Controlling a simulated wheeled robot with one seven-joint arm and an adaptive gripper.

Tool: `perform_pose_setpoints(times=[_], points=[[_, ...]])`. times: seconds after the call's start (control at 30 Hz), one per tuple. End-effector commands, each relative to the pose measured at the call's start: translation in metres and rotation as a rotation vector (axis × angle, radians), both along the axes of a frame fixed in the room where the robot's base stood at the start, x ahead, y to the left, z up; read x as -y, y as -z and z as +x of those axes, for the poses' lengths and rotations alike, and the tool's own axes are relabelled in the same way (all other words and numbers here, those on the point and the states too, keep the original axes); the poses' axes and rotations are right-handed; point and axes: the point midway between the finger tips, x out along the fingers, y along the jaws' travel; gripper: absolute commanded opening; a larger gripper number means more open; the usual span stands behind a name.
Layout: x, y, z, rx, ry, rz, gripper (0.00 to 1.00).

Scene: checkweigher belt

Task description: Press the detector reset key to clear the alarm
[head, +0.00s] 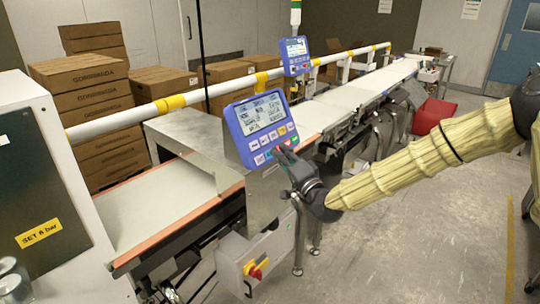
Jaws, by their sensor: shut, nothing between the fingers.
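A blue control panel (239,133) with a lit screen (262,116) stands on the steel detector housing (192,137) beside the belt. Rows of small coloured keys (262,141) run below its screen. The key labels are too small to read, so I cannot tell which one is the reset key. My gripper (281,150) is shut and empty, with its fingertips at the panel's lower right corner, close to the keys. I cannot tell whether the tips touch a key. The gripper hides part of that corner.
A second blue panel (296,56) stands farther along the conveyor belt (347,94). A white and yellow rail (220,87) runs along it. A grey switch box (276,250) with a red-yellow knob sits low in front. A red bin (433,115) stands right. Floor (420,240) at right is clear.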

Motion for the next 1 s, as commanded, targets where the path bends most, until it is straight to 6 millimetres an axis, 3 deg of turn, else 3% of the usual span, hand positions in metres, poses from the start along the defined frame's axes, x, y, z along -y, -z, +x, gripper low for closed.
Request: perform_pose_setpoints(times=[1.0], points=[[-0.0054, 0.0034, 0.004, 0.001, 0.0, 0.0, 0.0]])
